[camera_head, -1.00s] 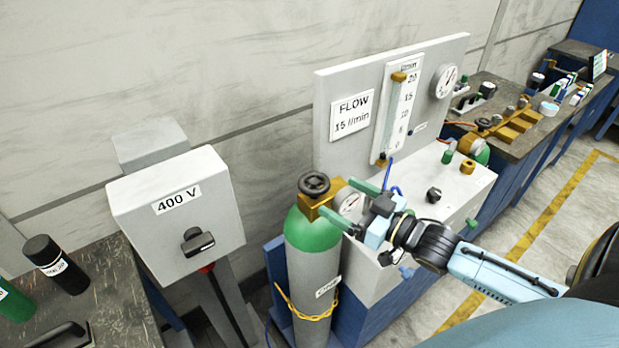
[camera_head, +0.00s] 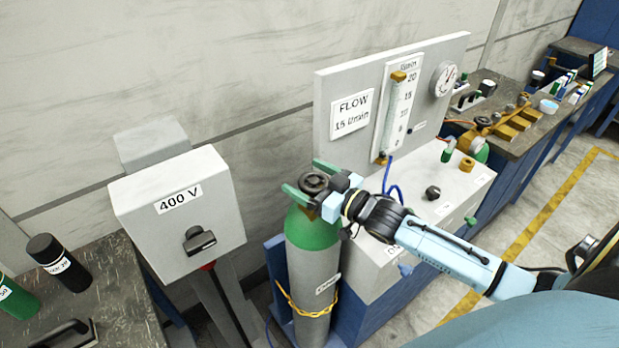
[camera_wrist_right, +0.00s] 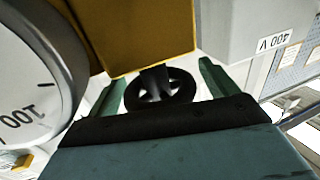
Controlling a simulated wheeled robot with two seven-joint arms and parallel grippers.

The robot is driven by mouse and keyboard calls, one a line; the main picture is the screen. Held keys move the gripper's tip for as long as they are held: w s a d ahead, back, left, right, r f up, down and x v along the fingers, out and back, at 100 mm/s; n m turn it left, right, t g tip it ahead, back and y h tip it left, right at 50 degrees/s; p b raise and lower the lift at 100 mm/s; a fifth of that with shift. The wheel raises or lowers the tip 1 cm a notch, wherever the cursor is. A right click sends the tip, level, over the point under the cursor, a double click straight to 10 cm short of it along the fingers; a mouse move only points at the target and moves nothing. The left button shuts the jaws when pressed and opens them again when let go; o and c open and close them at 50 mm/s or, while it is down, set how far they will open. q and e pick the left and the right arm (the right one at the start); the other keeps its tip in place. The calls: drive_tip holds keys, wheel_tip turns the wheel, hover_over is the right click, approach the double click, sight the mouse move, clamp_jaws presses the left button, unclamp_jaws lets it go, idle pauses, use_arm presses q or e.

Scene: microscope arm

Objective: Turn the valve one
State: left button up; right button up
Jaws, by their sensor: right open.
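The valve (camera_head: 314,182) is a dark handwheel on top of the green-shouldered gas cylinder (camera_head: 312,265). My right gripper (camera_head: 306,180) is open, with its green fingers on either side of the handwheel in the head view. In the right wrist view the handwheel (camera_wrist_right: 160,88) shows between the two open fingers (camera_wrist_right: 162,92), below the brass valve body (camera_wrist_right: 140,35). I cannot tell whether the fingers touch the wheel. My left gripper is not in view.
A round pressure gauge (camera_wrist_right: 35,80) is close beside the right gripper. A grey 400 V switch box (camera_head: 178,215) stands left of the cylinder. The flow panel (camera_head: 345,75) rises behind it. A yellow chain (camera_head: 308,306) wraps the cylinder.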

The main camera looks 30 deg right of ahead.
drive_tip(key=shift+c, duration=0.3)
drive_tip(key=c, duration=0.9)
drive_tip(key=shift+c, duration=0.2)
drive_tip(key=shift+n+y, duration=0.3)
drive_tip(key=shift+y, duration=0.1)
drive_tip(key=shift+n+g+y+b, duration=0.55)
drive_tip(key=shift+n+g+y, duration=0.05)
drive_tip(key=shift+y, duration=0.1)
drive_tip(key=n+g+y+b, duration=0.2)
drive_tip(key=y, duration=0.1)
drive_tip(key=shift+a, duration=0.15)
drive_tip(key=shift+s+a+n+g+y+b, duration=0.1)
drive_tip(key=shift+s+n+g+y+b, duration=0.05)
drive_tip(key=shift+n+g+y+b, duration=0.7)
